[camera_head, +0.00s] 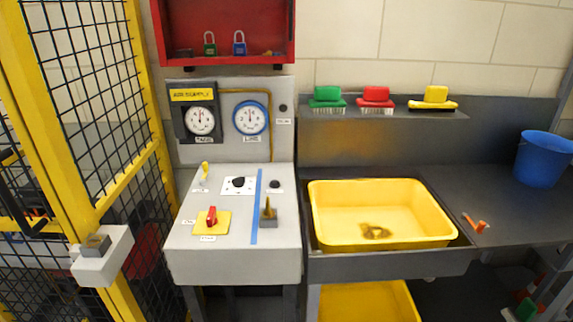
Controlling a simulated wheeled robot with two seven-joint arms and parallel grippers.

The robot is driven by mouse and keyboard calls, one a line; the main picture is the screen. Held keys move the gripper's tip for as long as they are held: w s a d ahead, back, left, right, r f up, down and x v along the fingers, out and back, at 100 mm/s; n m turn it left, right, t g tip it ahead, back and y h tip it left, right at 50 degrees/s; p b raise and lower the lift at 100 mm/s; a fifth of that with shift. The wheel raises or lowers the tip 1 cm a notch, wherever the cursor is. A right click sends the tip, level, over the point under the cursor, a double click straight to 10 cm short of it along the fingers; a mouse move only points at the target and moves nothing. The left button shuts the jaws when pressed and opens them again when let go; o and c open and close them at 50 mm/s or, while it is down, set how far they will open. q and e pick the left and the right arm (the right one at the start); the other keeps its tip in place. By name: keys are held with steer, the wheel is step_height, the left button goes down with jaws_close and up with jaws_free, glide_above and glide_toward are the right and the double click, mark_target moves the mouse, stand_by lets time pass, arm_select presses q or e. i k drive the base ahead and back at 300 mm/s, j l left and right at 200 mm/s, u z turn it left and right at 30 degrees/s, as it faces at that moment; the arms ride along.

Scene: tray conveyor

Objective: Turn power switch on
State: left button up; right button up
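A grey control panel (195,261) with a sloped top stands left of the sink bench. On its lower left, a red rotary switch handle (211,217) sits on a yellow plate (222,227); it looks like the power switch. Its handle points roughly up the panel. Small labels beside it are too small to read. The panel also bears a yellow lever (205,169), a black knob (238,182) on a white plate, another black knob (275,184) and a brass-coloured lever (268,210) on a grey block. Neither of my grippers is in view.
Gauges (251,118) and a red lockout box (228,57) with padlocks are behind the panel. A yellow mesh fence (145,80) stands left. Right are a yellow basin (330,193), several brushes on a shelf (435,115) and a blue bucket (543,158). Space above the panel looks clear.

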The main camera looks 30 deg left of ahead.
mark_target(211, 220)
steer(key=u, duration=1.35)
